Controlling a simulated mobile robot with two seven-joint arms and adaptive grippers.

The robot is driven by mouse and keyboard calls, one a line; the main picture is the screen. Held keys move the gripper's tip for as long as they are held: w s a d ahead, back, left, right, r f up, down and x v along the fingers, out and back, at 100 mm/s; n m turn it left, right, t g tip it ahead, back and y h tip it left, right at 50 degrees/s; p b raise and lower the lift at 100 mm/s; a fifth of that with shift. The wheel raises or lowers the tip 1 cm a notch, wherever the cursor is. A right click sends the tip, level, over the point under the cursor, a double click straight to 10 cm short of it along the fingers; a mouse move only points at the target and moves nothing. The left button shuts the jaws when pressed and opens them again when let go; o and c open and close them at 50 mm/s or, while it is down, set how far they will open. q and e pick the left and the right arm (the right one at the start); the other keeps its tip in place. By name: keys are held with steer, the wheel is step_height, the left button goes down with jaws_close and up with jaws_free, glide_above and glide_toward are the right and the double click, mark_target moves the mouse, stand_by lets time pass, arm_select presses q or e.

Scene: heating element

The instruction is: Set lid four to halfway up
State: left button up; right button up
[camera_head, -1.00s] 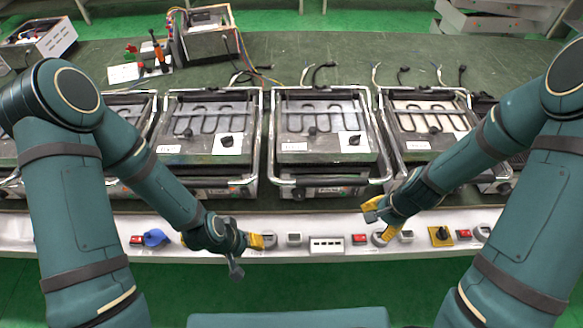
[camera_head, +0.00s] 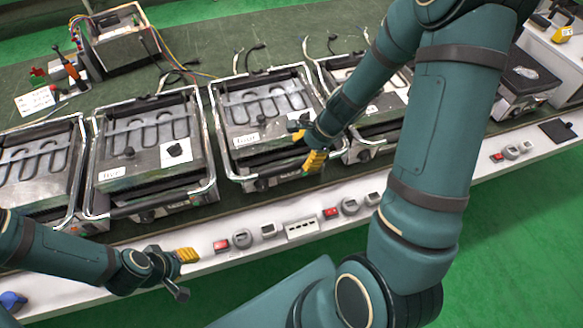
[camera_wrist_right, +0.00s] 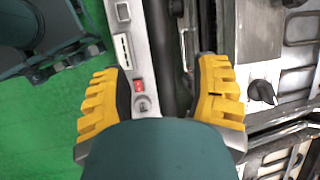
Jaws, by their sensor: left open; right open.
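Several flat heating units with metal frames and dark coil loops stand in a row; their lids look down. They include the far-left unit (camera_head: 38,168), the second (camera_head: 108,150), the third (camera_head: 240,112) and the fourth (camera_head: 398,98), partly behind my right arm. No number marks lid four. My right gripper (camera_head: 309,150) is open at the third unit's front right corner. In the right wrist view, its fingers (camera_wrist_right: 155,92) spread over the white control strip and a dark bar, apparently a handle; contact is unclear. My left gripper (camera_head: 187,256) is open and empty over the strip, front left.
The white control strip (camera_head: 350,190) runs along the bench front with red switches and grey knobs. A fifth unit (camera_head: 525,80) stands at the right. A wired metal box (camera_head: 122,38) sits at the back left. Loose cables lie behind the units. The green floor in front is clear.

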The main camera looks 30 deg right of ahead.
mark_target(294, 164)
steer(key=b+x, duration=0.2)
steer(key=x, duration=0.4)
steer(key=shift+w+a+f, duration=0.15)
steer(key=shift+a+f, duration=0.1)
steer(key=shift+f, duration=0.3)
steer(key=shift+o, duration=0.2)
jaws_close()
